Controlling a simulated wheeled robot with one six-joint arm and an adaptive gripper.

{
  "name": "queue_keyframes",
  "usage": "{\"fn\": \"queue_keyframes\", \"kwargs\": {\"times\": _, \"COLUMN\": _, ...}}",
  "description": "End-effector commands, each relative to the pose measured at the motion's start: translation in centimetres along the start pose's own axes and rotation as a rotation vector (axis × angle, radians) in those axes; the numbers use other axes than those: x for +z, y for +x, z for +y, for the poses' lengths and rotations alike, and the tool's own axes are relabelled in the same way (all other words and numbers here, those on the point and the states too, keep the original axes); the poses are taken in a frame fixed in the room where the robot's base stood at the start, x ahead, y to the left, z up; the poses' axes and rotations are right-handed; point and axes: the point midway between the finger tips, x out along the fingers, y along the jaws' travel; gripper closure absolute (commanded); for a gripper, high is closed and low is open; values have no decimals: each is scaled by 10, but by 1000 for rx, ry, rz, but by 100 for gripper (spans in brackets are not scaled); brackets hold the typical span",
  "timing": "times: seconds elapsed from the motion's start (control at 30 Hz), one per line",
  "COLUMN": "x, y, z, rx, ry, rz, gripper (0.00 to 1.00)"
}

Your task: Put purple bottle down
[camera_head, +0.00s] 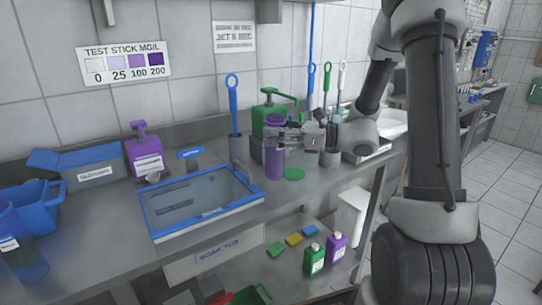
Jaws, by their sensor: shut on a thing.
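A purple bottle (275,164) stands upright at the right part of the steel counter, just right of the blue-rimmed basin. My gripper (279,138) reaches in from the right and is shut on the upper part of the bottle. The bottle's base appears at or very near the counter top; I cannot tell whether it touches. A flat green disc (294,174) lies on the counter just right of the bottle's base.
A green pump bottle (270,110) and brush holders with a blue brush (234,105) stand behind. The blue-rimmed basin (152,222) is to the left, with a purple pump bottle (144,150) behind it. A lower shelf holds green (314,260) and purple (336,248) bottles.

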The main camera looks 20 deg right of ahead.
Motion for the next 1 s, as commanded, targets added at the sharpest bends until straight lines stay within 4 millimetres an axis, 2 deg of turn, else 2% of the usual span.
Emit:
{"fn": "queue_keyframes", "kwargs": {"times": 0.3, "x": -43, "y": 0, "z": 0, "rx": -1, "ry": 2, "rz": 1, "gripper": 67}}
{"fn": "queue_keyframes", "kwargs": {"times": 0.73, "x": -50, "y": 0, "z": 0, "rx": -1, "ry": -1, "rz": 0, "gripper": 67}}
{"fn": "queue_keyframes", "kwargs": {"times": 0.77, "x": -50, "y": 0, "z": 0, "rx": -1, "ry": -2, "rz": 0, "gripper": 43}}
{"fn": "queue_keyframes", "kwargs": {"times": 0.83, "x": -50, "y": 0, "z": 0, "rx": -1, "ry": -2, "rz": 0, "gripper": 30}}
{"fn": "queue_keyframes", "kwargs": {"times": 0.87, "x": -50, "y": 0, "z": 0, "rx": -1, "ry": -2, "rz": 0, "gripper": 26}}
{"fn": "queue_keyframes", "kwargs": {"times": 1.0, "x": -50, "y": 0, "z": 0, "rx": -1, "ry": -2, "rz": 0, "gripper": 26}}
